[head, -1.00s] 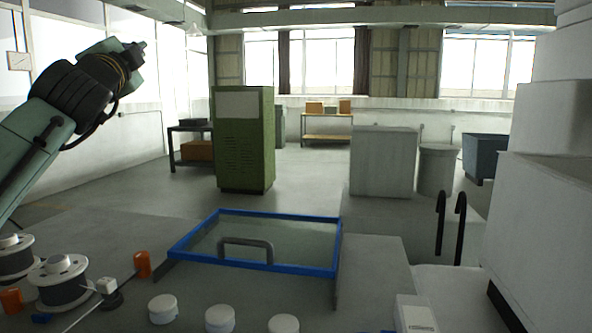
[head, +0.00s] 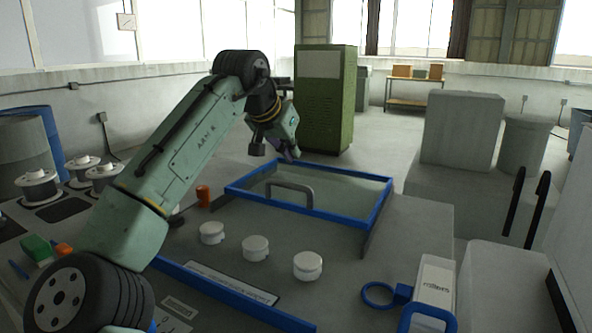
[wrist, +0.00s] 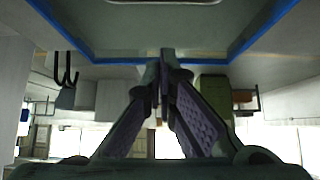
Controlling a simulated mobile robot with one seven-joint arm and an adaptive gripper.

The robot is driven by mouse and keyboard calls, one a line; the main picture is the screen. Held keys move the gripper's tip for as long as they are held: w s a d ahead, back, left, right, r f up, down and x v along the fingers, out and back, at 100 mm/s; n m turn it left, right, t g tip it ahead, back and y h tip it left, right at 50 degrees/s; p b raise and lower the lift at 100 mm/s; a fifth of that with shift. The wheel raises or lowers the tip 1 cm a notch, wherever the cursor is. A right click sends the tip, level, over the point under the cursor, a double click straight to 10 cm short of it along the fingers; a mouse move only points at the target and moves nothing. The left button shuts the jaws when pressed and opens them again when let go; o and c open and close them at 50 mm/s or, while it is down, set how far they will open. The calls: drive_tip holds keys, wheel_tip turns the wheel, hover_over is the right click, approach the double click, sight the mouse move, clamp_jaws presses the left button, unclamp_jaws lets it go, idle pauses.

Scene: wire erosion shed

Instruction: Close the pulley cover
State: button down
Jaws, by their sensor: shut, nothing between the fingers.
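The pulley cover, a clear panel in a blue frame (head: 377,207) with a grey arched handle (head: 290,185), appears raised and tilted over the grey machine top in the head view. Dark supports show below its near side. My gripper (head: 291,156) is shut and empty at the cover's far left corner; the head view does not settle whether it touches. In the wrist view my closed fingers (wrist: 164,62) point at the panel, with the blue frame (wrist: 262,38) around them on both sides. A pale bar, probably the handle, crosses the top edge there.
White round caps (head: 255,247) and an orange piece (head: 203,195) sit on the machine top near the cover. Wire spools (head: 40,187) stand left. A blue bar (head: 225,294) runs along the front. A green cabinet (head: 326,98) stands behind; grey blocks (head: 462,130) stand right.

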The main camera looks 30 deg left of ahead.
sight(293, 202)
drive_tip(key=p+x, duration=0.1)
drive_tip(key=x, duration=0.4)
drive_tip(key=shift+w+f, duration=0.2)
drive_tip(key=shift+w, duration=0.15)
drive_tip(key=s, duration=0.2)
drive_tip(key=shift+s+f+p, duration=0.35)
drive_tip(key=shift+s, duration=0.05)
drive_tip(key=shift+s+d+f, duration=0.15)
drive_tip(key=shift+s+f, duration=0.1)
drive_tip(key=shift+s, duration=0.2)
drive_tip(key=shift+s, duration=0.1)
